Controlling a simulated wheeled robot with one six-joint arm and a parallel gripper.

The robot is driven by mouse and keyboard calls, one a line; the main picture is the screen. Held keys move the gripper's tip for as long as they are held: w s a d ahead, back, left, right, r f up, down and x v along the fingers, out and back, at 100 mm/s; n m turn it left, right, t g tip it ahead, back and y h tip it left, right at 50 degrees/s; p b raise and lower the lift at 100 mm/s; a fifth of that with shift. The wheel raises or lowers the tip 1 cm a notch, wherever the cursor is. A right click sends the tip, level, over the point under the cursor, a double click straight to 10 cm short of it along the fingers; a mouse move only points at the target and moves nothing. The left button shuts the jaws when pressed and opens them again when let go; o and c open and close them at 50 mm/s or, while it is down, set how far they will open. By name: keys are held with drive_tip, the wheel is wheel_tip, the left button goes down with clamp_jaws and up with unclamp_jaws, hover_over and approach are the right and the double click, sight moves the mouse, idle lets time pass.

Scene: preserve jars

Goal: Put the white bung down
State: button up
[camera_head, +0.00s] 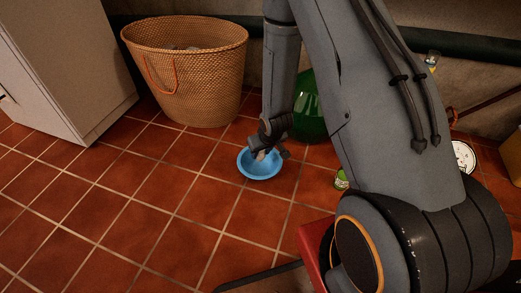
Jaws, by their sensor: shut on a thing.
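My gripper (267,152) is low over a small blue bowl (260,174) on the red tiled floor. It is shut on a small pale thing (261,155), which looks like the white bung. The pale thing shows only as a small patch between the fingers, over the bowl. I cannot tell whether it touches the bowl's inside.
A large wicker basket (190,75) stands at the back. A green glass vessel (309,110) stands just behind my gripper. A small green-labelled jar (341,180) and a white round dial (464,157) are to the right. The left floor is clear.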

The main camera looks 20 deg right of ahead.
sight(261, 152)
drive_tip(key=shift+f+b, duration=0.8)
drive_tip(key=shift+f, duration=0.4)
drive_tip(key=o, duration=1.3)
drive_tip(key=shift+c, duration=0.2)
drive_tip(key=shift+r, duration=0.1)
wheel_tip(261, 152, up, 7)
drive_tip(key=p, duration=0.7)
